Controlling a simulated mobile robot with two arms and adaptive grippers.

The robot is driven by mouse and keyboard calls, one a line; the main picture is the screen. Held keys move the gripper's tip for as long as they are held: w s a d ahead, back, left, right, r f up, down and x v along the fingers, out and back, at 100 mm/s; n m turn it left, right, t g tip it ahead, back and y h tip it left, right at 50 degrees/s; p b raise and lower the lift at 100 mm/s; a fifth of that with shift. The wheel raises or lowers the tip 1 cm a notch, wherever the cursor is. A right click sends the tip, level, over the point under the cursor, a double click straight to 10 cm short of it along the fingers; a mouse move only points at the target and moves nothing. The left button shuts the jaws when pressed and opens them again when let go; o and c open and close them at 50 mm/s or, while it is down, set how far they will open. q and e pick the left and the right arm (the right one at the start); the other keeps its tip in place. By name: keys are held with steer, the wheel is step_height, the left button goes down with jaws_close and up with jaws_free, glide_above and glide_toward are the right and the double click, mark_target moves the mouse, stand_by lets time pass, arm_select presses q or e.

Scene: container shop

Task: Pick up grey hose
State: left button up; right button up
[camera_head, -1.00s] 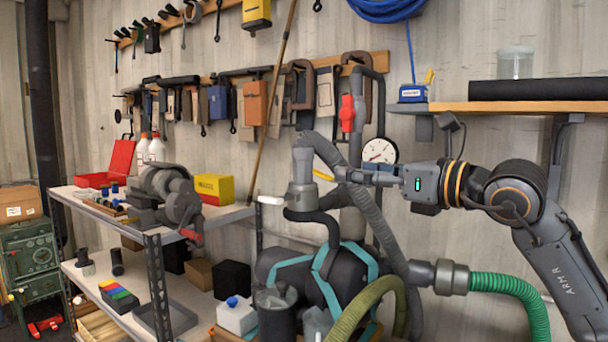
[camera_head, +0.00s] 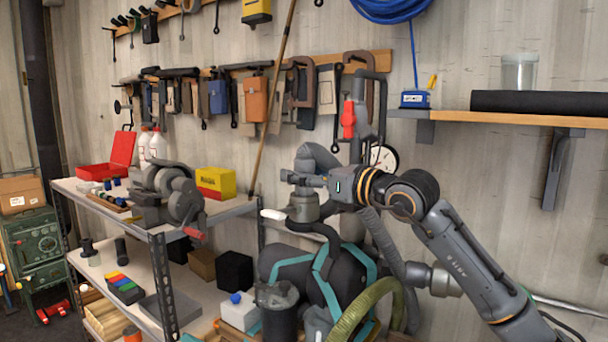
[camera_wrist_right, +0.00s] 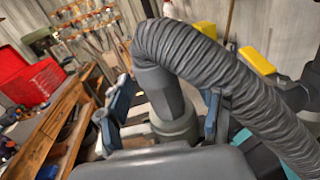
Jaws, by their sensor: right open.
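The grey ribbed hose (camera_head: 381,236) arches from a grey fitting on top of the dark machine and runs down its right side. My right forearm and gripper hide part of it. In the right wrist view the hose (camera_wrist_right: 225,80) bends over to the right, ending in a smooth grey cuff (camera_wrist_right: 163,92). My right gripper (camera_head: 302,182) is open at the cuff. Its two fingers stand on either side of the cuff in the wrist view; whether they touch it I cannot tell. My left gripper is out of view.
The dark machine has teal bands (camera_head: 328,277). An olive hose (camera_head: 364,305) curves in front of it. A shelf unit (camera_head: 222,209) with a vise and a yellow-red box (camera_head: 216,183) stands left. A wall shelf (camera_head: 540,120) is above my right arm. A round gauge (camera_head: 384,157) sits behind the gripper.

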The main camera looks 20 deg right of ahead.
steer(key=shift+w+a, duration=0.15)
steer(key=shift+w, duration=0.15)
steer(key=shift+s, duration=0.1)
steer(key=shift+c, duration=0.9)
jaws_close()
